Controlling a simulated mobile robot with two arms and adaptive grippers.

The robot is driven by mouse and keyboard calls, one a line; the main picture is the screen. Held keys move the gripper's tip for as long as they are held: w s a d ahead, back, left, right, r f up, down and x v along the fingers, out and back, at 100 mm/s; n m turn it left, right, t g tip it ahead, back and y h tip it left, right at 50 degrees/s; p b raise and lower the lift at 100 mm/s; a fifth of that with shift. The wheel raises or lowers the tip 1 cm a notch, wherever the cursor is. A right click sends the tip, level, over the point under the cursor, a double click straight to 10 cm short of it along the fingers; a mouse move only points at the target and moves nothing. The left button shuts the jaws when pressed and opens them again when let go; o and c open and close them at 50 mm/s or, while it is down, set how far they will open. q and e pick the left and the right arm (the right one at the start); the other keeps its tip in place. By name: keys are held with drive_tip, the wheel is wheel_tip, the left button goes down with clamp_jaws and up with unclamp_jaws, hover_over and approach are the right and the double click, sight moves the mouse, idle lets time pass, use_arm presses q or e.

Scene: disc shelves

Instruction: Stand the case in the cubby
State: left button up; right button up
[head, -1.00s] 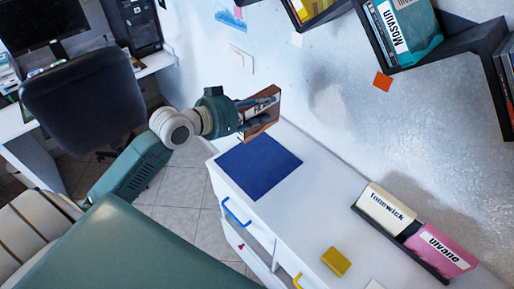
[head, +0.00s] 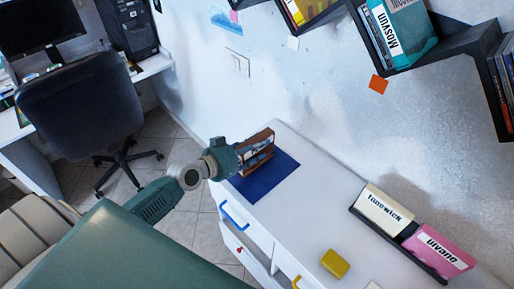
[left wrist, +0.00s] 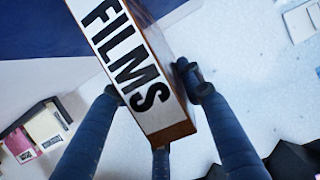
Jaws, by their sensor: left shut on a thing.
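The case (head: 264,137) is a brown box with a white label on its spine. In the left wrist view the case (left wrist: 128,62) shows the word "FILMS". My left gripper (head: 248,154) is shut on it, with its dark fingers (left wrist: 150,95) around the lower end of the spine. The case is over the blue mat (head: 272,178) on the white cabinet; I cannot tell whether it touches the mat. Black zigzag shelves (head: 455,50) with cubbies hang on the wall at the upper right. I cannot tell which cubby is meant. My right gripper is not in view.
A black rack holds a cream case (head: 385,209) and a pink case (head: 438,249) on the white cabinet (head: 310,205). A yellow block (head: 335,263) lies near its front edge. A teal case (head: 405,35) stands in a shelf. An office chair (head: 85,105) is at left.

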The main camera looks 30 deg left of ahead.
use_arm(q)
drive_tip(key=shift+r, duration=0.1)
drive_tip(key=o, duration=1.3)
drive_tip(key=shift+o, duration=0.2)
drive_tip(key=b+v, duration=0.2)
drive_tip(key=v, duration=1)
drive_tip(key=shift+s+d, duration=0.1)
